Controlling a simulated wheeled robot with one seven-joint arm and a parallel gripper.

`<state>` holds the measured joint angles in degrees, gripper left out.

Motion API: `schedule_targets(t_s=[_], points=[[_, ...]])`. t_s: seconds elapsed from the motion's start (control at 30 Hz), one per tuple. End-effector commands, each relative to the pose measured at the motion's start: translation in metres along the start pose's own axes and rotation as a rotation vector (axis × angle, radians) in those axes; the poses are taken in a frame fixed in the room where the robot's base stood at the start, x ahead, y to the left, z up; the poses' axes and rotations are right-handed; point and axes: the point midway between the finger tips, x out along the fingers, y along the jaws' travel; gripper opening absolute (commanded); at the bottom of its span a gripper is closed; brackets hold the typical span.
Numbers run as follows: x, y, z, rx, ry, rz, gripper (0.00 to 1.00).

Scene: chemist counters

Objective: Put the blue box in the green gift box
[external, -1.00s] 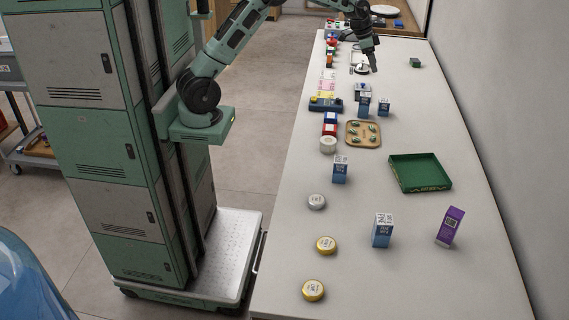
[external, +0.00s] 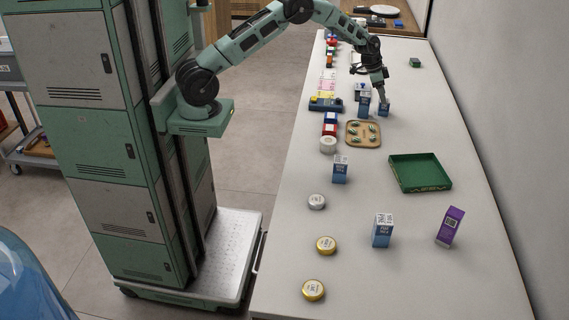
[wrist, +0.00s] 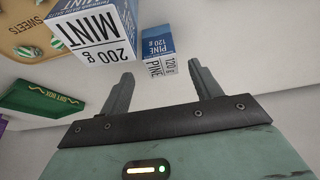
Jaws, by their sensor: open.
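A small blue and white box (external: 384,110) labelled PINE 120 g stands upright on the counter. It also shows in the wrist view (wrist: 157,42), just past the gap between my fingertips. My gripper (wrist: 162,76) is open and empty, with its fingers pointing down close above this box in the external view (external: 383,100). A larger blue and white box (external: 364,107) labelled MINT 200 g stands just left of it. The green gift box (external: 420,185) is an open, shallow tray nearer the camera; its labelled side shows in the wrist view (wrist: 45,103).
Other blue and white boxes (external: 340,170) (external: 382,232) and a purple box (external: 450,227) stand nearer the camera. Round tins line the left edge. The counter right of the pine box is clear.

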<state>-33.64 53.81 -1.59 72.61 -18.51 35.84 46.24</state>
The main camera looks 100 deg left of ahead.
Motion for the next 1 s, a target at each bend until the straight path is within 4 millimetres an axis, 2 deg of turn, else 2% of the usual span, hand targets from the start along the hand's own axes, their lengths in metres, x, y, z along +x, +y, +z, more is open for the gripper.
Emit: schedule_targets(t_s=[0.27, 0.57, 0.67, 0.7, 0.77, 0.83, 0.87, 1.0], points=[[0.034, -0.003, 0.0, 0.0, -0.001, 0.001, 0.64], [0.04, -0.003, 0.0, 0.0, 0.0, 0.0, 0.64], [0.039, -0.003, 0.0, 0.0, 0.0, 0.0, 0.39], [0.039, -0.003, 0.0, 0.0, 0.0, 0.0, 0.27], [0.039, -0.003, 0.0, -0.001, 0.0, 0.0, 0.12], [0.039, -0.003, 0.0, 0.0, 0.001, 0.0, 0.12], [0.039, -0.003, 0.0, -0.001, 0.0, 0.0, 0.09], [0.039, -0.003, -0.001, 0.0, 0.001, 0.0, 0.09]])
